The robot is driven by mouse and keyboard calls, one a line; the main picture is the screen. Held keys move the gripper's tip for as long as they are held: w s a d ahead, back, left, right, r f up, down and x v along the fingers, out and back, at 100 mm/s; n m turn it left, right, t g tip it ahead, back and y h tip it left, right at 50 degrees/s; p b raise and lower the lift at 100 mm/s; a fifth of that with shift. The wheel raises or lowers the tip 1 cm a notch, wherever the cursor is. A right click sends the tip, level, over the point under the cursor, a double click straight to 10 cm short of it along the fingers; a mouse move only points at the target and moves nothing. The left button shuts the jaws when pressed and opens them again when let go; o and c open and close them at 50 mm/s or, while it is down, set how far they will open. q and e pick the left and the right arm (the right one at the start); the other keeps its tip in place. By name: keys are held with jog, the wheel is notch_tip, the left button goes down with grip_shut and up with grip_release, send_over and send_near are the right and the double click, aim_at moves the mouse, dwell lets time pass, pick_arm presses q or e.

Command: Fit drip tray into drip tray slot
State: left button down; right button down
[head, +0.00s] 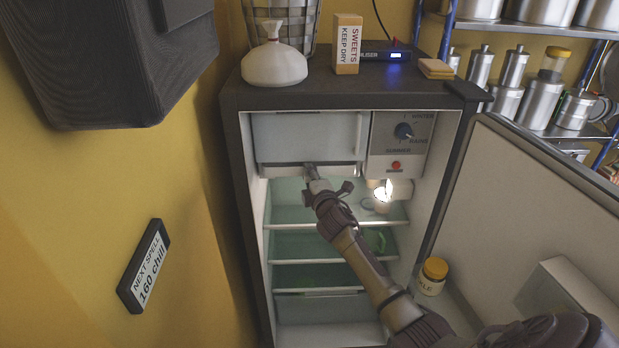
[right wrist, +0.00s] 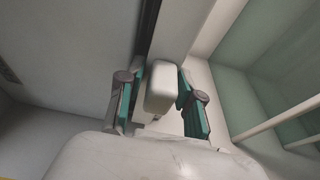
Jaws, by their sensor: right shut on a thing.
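The drip tray (head: 343,170) shows in the head view as a pale flat strip under the white freezer box door. My right gripper (head: 311,172) reaches up to the middle of its front edge. In the right wrist view the teal pads of my right gripper (right wrist: 160,92) stand on both sides of a pale block-like handle (right wrist: 161,84), shut on it. A dark line, likely the drip tray slot (head: 280,165), runs between the door and the tray. How far the tray sits in it cannot be told. My left gripper is not in view.
The open fridge has glass shelves (head: 290,256) below and a control panel (head: 402,133) to the right. A lit bulb (head: 388,188) hangs near my wrist. The open fridge door (head: 545,215) stands at the right, with a yellow-lided jar (head: 432,277) nearby.

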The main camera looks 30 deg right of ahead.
jog(key=shift+w+d, duration=0.25)
jog(key=shift+w, duration=0.05)
jog(key=c, duration=1)
grip_release()
jog(key=o, duration=0.3)
jog(key=shift+w, duration=0.15)
jog(key=shift+r, duration=0.1)
jog(key=shift+r, duration=0.1)
jog(key=shift+s, duration=0.2)
jog(key=shift+s+a, duration=0.1)
jog(key=shift+s, duration=0.1)
jog(key=v, duration=1.1)
jog(key=shift+s, duration=0.25)
